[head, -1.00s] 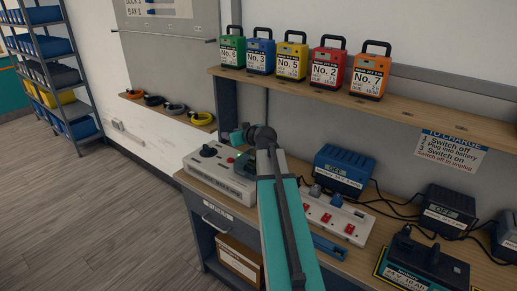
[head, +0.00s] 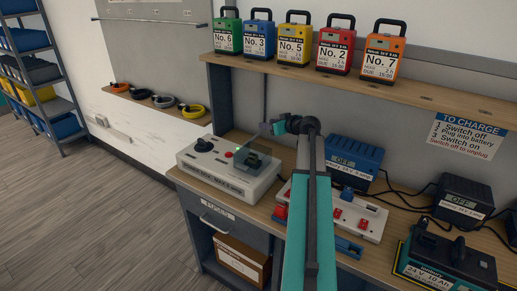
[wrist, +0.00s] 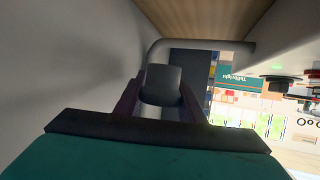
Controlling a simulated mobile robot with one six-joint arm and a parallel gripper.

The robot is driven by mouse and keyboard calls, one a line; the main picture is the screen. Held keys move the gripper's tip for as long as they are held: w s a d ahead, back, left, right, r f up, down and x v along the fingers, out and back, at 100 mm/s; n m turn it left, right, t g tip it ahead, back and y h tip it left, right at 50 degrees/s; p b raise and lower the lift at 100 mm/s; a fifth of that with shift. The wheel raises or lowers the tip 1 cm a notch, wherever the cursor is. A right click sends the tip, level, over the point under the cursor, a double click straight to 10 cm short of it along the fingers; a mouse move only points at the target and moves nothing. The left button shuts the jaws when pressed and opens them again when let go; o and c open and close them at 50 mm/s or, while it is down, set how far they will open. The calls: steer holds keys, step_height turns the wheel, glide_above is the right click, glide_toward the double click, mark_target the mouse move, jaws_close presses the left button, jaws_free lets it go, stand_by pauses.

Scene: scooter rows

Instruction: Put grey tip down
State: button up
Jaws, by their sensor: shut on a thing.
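A grey, round-ended tip (wrist: 161,82) sits between the two dark fingers of my gripper (wrist: 160,103) in the wrist view. My gripper is shut on it. In the head view, my teal arm reaches forward over the bench, and its far end bends left near the white tester box (head: 203,170). A thin grey rod or lead slants from that end down toward the tester; I cannot tell whether it touches. The tester has a black knob, a red button, a small green light and a dark block (head: 258,161).
Several numbered batteries stand on the wooden shelf (head: 300,72) above. A power strip (head: 352,219), a blue charger (head: 354,160) and more chargers with cables crowd the bench to the right. Coloured rings (head: 192,111) lie on a small ledge. The floor at left is clear.

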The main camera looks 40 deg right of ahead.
steer(key=shift+f, duration=0.1)
steer(key=shift+f+p, duration=0.35)
steer(key=shift+f, duration=2.7)
steer(key=shift+f, duration=1.85)
